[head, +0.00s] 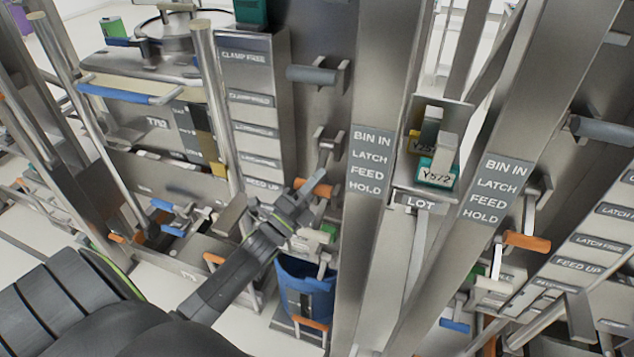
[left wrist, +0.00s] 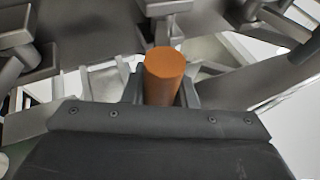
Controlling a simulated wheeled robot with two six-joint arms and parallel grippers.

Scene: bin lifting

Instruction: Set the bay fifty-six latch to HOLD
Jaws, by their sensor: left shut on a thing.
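An orange latch handle (head: 321,189) sticks out beside the left post's label plate (head: 371,163), which reads BIN IN, LATCH, FEED, HOLD. My left gripper (head: 308,194) is shut on this handle. In the left wrist view the orange handle (left wrist: 165,75) stands between the fingers, its round end toward the camera. The handle is level in the picture with the lower words of the plate, but I cannot tell which setting it is at. A second orange handle (head: 527,241) sits beside a matching plate (head: 487,188) on the right post. No bay number fifty-six is readable. My right gripper is not seen.
A grey handle (head: 312,74) sticks out above the held one. A blue bin (head: 306,290) stands below my gripper. A green box (head: 437,171) marked Y572 sits above the LOT label between the posts. Metal frames crowd both sides.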

